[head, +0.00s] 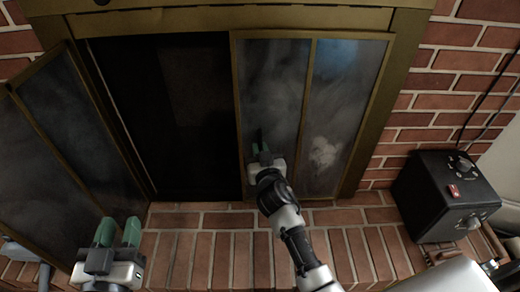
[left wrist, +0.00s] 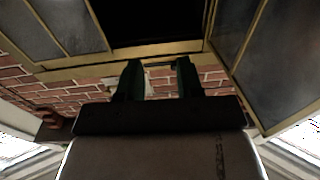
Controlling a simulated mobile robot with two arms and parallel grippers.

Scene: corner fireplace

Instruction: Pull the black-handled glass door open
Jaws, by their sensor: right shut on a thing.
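The right glass door (head: 335,110) has smoky panes in a brass frame and lies about flush with the fireplace front. My right gripper (head: 262,150) is at this door's inner edge, shut on the small black handle (head: 259,136), which its fingers partly hide. The left glass door (head: 65,130) stands folded open toward me. My left gripper (head: 118,232) is open and empty, low in front of the left door. Its two green fingers stand apart in the left wrist view (left wrist: 159,80), with glass door panels (left wrist: 270,65) beyond them.
The dark firebox opening (head: 165,110) lies between the doors. A brick hearth (head: 215,245) runs below, and a brick wall (head: 440,85) is at the right. A black box with knobs and a red switch (head: 440,195) stands on the right.

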